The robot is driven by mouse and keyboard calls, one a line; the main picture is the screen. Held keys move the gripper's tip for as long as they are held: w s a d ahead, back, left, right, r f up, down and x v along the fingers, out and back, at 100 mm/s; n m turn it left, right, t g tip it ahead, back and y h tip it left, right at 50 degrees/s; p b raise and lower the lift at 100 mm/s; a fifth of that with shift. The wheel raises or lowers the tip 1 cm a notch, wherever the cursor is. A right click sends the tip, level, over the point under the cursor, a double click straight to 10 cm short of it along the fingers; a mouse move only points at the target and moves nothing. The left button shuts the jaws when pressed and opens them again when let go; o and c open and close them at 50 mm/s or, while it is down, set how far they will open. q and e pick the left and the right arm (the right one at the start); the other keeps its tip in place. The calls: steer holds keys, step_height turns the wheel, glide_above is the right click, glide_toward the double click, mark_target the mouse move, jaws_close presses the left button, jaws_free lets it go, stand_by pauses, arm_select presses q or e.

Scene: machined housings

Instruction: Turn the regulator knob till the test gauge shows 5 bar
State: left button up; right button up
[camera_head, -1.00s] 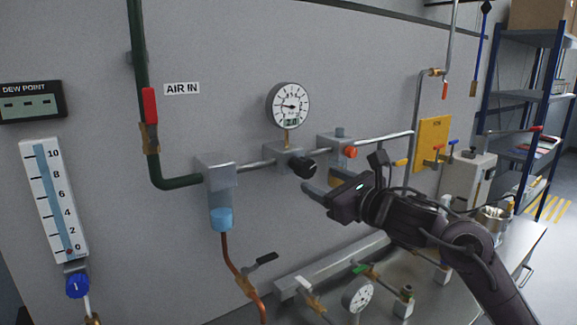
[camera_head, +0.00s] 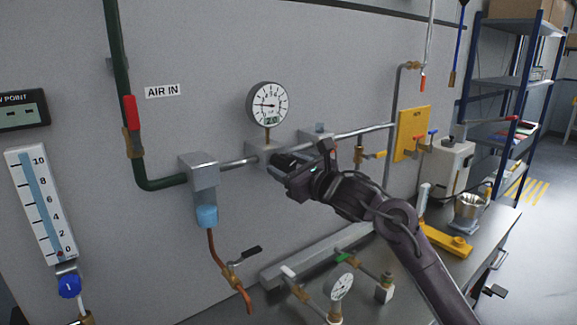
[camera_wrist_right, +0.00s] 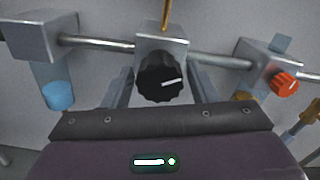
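The black regulator knob (camera_wrist_right: 160,78) has a white pointer line, slanting up to the right. It sits on the front of a grey block (camera_head: 257,153) on the wall pipe. My right gripper (camera_head: 279,168) is at the knob; in the wrist view its open fingers stand on either side of the knob, with narrow gaps showing. A second round gauge (camera_head: 341,287) is low on the bench. My left gripper is not in view.
A grey filter block with a blue bowl (camera_head: 207,216) stands left of the regulator. A block with an orange-red knob (camera_wrist_right: 285,82) is to its right. Valves and a yellow plate (camera_head: 411,134) are further right. The bench (camera_head: 462,262) lies below.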

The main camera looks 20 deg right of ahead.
steer(key=c, duration=0.7)
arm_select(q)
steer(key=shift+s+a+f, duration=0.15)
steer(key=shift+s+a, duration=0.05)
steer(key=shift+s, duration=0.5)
arm_select(e)
steer(key=shift+f, duration=0.1)
steer(key=shift+m+b, duration=0.9)
steer(key=shift+m, duration=0.2)
steer(key=m+b, duration=0.1)
steer(key=m, duration=0.2)
steer(key=shift+m, duration=0.3)
steer(key=m, duration=0.8)
steer(key=shift+m, duration=0.4)
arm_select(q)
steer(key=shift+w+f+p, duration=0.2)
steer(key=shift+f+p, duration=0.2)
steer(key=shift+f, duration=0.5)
arm_select(e)
steer(key=shift+m, duration=1.5)
